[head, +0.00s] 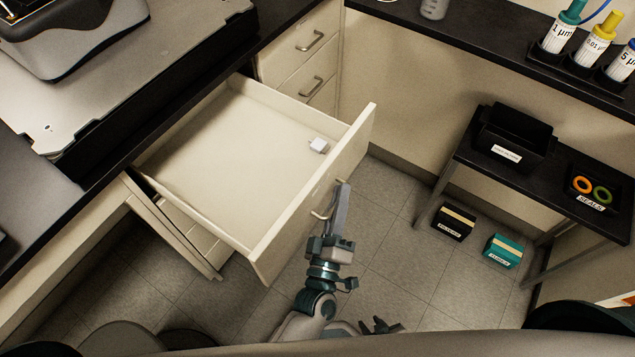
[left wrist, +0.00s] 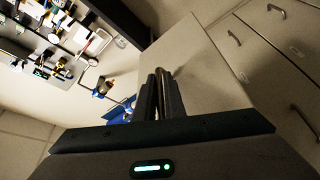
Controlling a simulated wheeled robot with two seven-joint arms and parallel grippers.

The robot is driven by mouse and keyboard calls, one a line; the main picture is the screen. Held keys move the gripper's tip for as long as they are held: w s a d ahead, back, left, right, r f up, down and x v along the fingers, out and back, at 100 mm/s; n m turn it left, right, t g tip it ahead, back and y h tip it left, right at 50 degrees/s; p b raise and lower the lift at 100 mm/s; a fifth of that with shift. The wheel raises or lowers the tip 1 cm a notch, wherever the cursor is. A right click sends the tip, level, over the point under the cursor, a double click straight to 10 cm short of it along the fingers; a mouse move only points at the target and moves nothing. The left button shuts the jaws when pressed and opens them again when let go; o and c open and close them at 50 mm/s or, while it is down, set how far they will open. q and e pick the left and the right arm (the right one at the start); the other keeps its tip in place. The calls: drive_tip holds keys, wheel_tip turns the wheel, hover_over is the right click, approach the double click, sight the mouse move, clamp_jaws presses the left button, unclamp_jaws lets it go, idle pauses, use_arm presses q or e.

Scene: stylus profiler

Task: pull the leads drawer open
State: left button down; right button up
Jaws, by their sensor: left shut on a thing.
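The cream drawer (head: 318,210) is pulled well out from under the dark counter in the head view, and its inside shows. A small white block (head: 319,145) lies in it near the front panel. My left gripper (head: 341,190) is at the drawer's front panel, shut on its metal bar handle (head: 319,215). In the left wrist view the two dark fingers (left wrist: 159,95) close around the handle (left wrist: 161,73). No label on this drawer is readable. My right gripper (head: 382,326) is low in the head view, apart from the drawer, and its jaw state is unclear.
Closed drawers (head: 304,48) with bar handles stand beyond the open one. A dark side table (head: 468,158) at the right holds a black bin (head: 514,140) and a seals tray (head: 590,190). Two small boxes, black (head: 454,222) and teal (head: 503,251), sit on the floor. The tiled floor ahead of the drawer is mostly clear.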

use_arm(q)
drive_tip(key=shift+s+d+r, duration=0.15)
drive_tip(key=shift+s+d, duration=0.5)
drive_tip(key=shift+d, duration=0.25)
drive_tip(key=c, duration=2.2)
unclamp_jaws()
drive_tip(key=shift+o, duration=0.2)
drive_tip(key=shift+a+f, duration=0.1)
drive_tip(key=shift+f, duration=0.1)
